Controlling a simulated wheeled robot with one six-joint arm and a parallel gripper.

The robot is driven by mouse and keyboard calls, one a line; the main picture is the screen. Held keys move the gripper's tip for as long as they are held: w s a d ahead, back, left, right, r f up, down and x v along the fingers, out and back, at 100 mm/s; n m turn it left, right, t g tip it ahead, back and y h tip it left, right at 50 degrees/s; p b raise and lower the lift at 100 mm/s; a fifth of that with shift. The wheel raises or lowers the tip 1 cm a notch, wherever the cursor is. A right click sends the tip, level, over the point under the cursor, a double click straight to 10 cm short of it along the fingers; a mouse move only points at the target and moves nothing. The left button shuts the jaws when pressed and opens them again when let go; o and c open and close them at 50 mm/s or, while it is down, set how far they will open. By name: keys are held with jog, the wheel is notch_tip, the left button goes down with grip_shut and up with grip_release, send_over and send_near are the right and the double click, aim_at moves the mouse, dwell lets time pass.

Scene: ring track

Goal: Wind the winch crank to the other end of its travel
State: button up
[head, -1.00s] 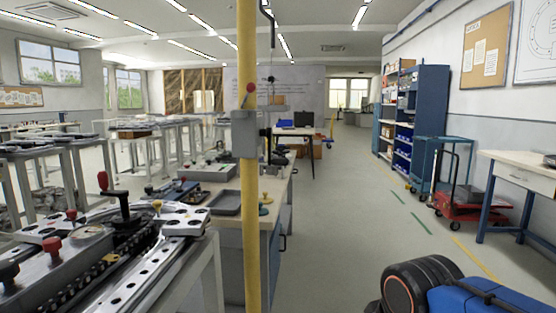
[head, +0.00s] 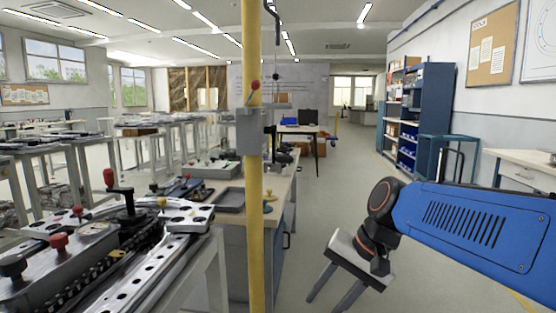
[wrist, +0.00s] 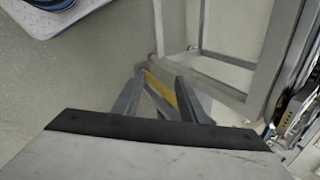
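A black crank with a red knob (head: 118,193) stands upright on a grey metal rig at the left in the head view. I cannot tell for certain that it is the winch crank, as several other knobs and a lever show nearby. My gripper (head: 328,298) is at the lower middle right in the head view, pointing down, far to the right of the crank. Its two fingers stand apart with nothing between them. The fingers also show in the wrist view (wrist: 160,90), over the floor. The crank does not show in the wrist view.
A yellow post (head: 254,200) with a grey box (head: 251,132) and a small red knob stands between my gripper and the rig. A workbench (head: 234,232) lies behind it. The aisle floor (head: 345,185) is clear. In the wrist view a grey metal frame (wrist: 283,50) is at the right.

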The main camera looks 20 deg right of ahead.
jog(key=w+r+m+y, duration=0.4)
jog(key=w+r, duration=0.2)
jog(key=w, duration=0.2)
jog(key=m+t+y, duration=0.4)
jog(key=m+y, duration=0.4)
send_near(276, 158)
jog(key=x, duration=0.4)
jog(key=w+x, duration=0.1)
jog(key=x, duration=0.4)
jog(key=shift+w+f, duration=0.1)
jog(key=shift+f, duration=0.05)
jog(key=shift+c, duration=0.5)
grip_shut()
